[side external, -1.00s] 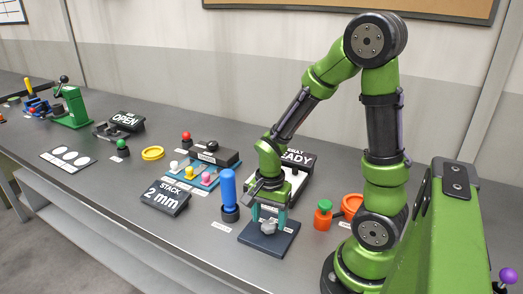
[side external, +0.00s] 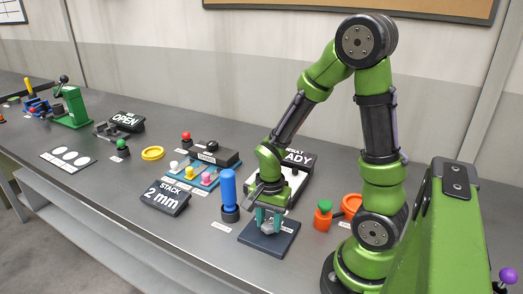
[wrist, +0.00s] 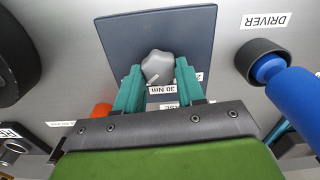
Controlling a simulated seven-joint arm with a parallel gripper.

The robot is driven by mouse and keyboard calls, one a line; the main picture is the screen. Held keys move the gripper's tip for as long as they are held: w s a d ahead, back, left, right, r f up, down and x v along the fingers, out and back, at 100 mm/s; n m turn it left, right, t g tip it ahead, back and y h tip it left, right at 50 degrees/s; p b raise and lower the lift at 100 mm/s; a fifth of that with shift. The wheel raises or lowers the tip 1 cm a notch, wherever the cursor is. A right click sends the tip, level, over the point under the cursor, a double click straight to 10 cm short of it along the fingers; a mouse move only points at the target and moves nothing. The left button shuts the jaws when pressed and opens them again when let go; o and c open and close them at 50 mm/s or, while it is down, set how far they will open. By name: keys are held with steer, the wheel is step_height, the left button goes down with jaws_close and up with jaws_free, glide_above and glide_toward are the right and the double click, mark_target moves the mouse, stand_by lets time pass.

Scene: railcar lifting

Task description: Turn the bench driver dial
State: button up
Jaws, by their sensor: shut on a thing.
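The driver dial is a grey lobed knob (wrist: 158,66) on a dark blue base plate (wrist: 160,25), with a "30 Nm" label beside it in the wrist view. The dial also shows in the side view (side external: 268,227), on its plate (side external: 272,243). My gripper (wrist: 158,75) points down at the plate, its teal fingers on either side of the knob and shut on it. In the side view my gripper (side external: 268,222) is low over the plate. The fingers partly cover the knob there.
A blue driver (side external: 229,192) stands upright in a black holder just left of the plate. A sign reading "READY" (side external: 299,158) is behind my gripper. A green-capped orange bottle (side external: 323,214) stands to the right. A "STACK 2 mm" display (side external: 166,196) is further left.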

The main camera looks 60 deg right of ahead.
steer(key=shift+n, duration=0.3)
steer(key=n, duration=0.4)
steer(key=shift+w+n, duration=0.1)
steer(key=shift+n, duration=0.2)
steer(key=n, duration=0.4)
steer(key=shift+a+n, duration=0.1)
steer(key=shift+n, duration=0.2)
steer(key=n, duration=0.5)
steer(key=shift+w, duration=0.1)
steer(key=n, duration=0.5)
steer(key=shift+a, duration=0.15)
steer(key=o, duration=1)
steer(key=shift+o, duration=0.2)
steer(key=shift+r, duration=0.15)
